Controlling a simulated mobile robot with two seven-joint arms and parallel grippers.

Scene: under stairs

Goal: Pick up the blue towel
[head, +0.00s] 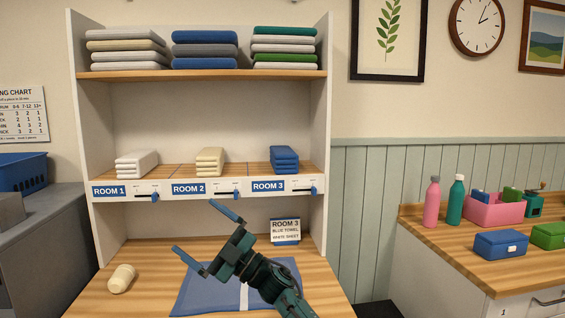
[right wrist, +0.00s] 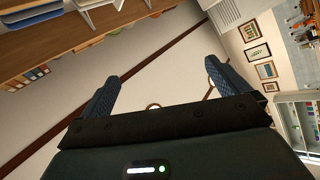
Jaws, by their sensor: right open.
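A stack of folded blue towels (head: 285,160) sits at the right end of the middle shelf, above the ROOM 3 label (head: 268,186). A card (head: 286,231) below reads ROOM 3, blue towel, white sheet. My right gripper (head: 193,226) is open and empty, in front of the shelf unit and over the counter. It is left of the blue towels and lower in the picture. In the right wrist view its two fingers (right wrist: 160,88) stand apart with nothing between them. My left gripper is not in view.
White towels (head: 136,164) and cream towels (head: 209,161) share the middle shelf. Folded linens, including a blue one (head: 205,37), lie on the top shelf. A blue mat (head: 193,298) and cream roll (head: 121,279) lie on the counter. Bottles and boxes stand at right.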

